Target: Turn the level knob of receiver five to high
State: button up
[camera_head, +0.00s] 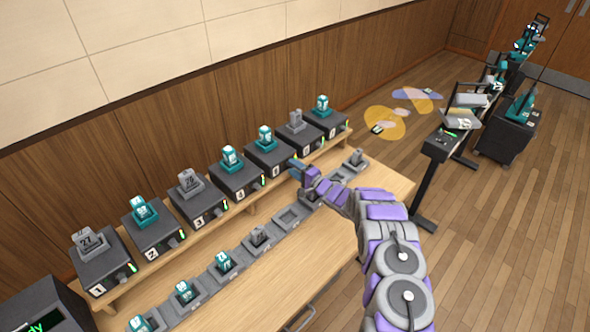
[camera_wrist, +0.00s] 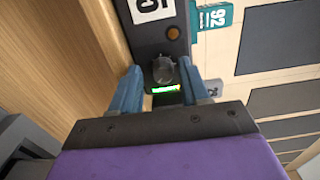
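Receiver five (camera_head: 268,158) is a dark box with a teal pack on top, in the row on the wooden shelf. My gripper (camera_head: 294,163) is at its front right side. In the wrist view, the round dark level knob (camera_wrist: 163,71) sits on the dark front panel (camera_wrist: 158,42), below an amber button (camera_wrist: 173,32) and above a lit green bar (camera_wrist: 165,89). My gripper (camera_wrist: 160,70) is open, with one blue finger on each side of the knob and a visible gap to each. The knob's pointer is too small to read. The number plate (camera_wrist: 150,9) is partly cut off.
Neighbouring receivers (camera_head: 236,178) stand close on both sides. A row of grey charging cradles (camera_head: 289,218) runs along the tabletop in front, some holding packs. A music-stand-like black desk (camera_head: 440,147) and a cart (camera_head: 507,135) stand at the right.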

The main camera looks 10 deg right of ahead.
jog(key=shift+d, duration=0.1)
jog(key=p+v, duration=0.2)
jog(key=v, duration=1.5)
jog(key=shift+s, duration=0.15)
